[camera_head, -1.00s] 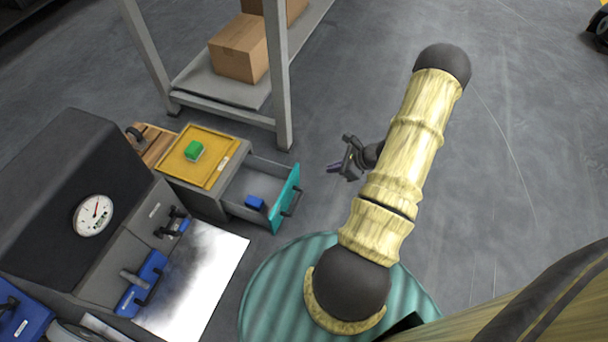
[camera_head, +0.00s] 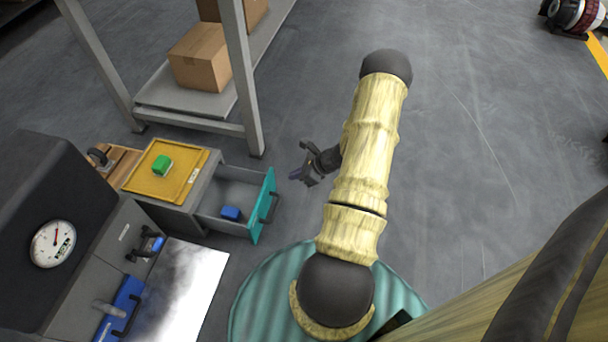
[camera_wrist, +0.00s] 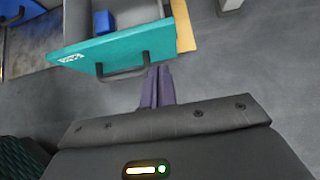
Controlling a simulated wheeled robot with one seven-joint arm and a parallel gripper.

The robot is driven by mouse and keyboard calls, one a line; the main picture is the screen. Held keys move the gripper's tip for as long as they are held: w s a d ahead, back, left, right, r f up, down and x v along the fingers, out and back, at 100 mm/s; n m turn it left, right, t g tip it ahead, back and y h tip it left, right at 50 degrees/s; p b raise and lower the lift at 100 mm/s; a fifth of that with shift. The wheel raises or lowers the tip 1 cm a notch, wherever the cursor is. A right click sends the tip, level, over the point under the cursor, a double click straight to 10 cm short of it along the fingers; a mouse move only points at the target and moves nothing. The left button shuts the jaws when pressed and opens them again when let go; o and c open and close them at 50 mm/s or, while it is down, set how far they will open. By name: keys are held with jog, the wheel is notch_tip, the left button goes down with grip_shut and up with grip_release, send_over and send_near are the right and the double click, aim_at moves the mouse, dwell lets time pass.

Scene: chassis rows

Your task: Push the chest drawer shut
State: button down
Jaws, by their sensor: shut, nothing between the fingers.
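The chest drawer (camera_head: 240,204) stands pulled out of the low grey chest (camera_head: 186,205). Its teal front (camera_head: 262,206) carries a dark handle, and a blue block (camera_head: 231,213) lies inside. In the wrist view the teal front (camera_wrist: 118,46) and its handle (camera_wrist: 122,73) are just beyond my fingertips, with the blue block (camera_wrist: 104,22) behind. My gripper (camera_head: 301,176) is to the right of the drawer front, apart from it in the head view. In the wrist view its purple fingers (camera_wrist: 157,72) are together and empty near the handle's right end; whether they touch it I cannot tell.
A yellow tray (camera_head: 166,172) with a green block (camera_head: 162,165) is on the chest. A metal shelf with cardboard boxes (camera_head: 201,57) stands behind. A dark machine with a gauge (camera_head: 53,243) is at left. The floor right of the drawer is clear.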

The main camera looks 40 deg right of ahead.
aim_at(271, 177)
jog(key=w+a+b, duration=0.1)
jog(key=w+a+f+b, duration=0.1)
jog(key=w, duration=0.1)
jog(key=w+a+f+b, duration=0.1)
jog(key=shift+w+a+b, duration=0.25)
jog(key=shift+b, duration=0.1)
jog(key=shift+w+a, duration=0.1)
jog(key=shift+w, duration=0.1)
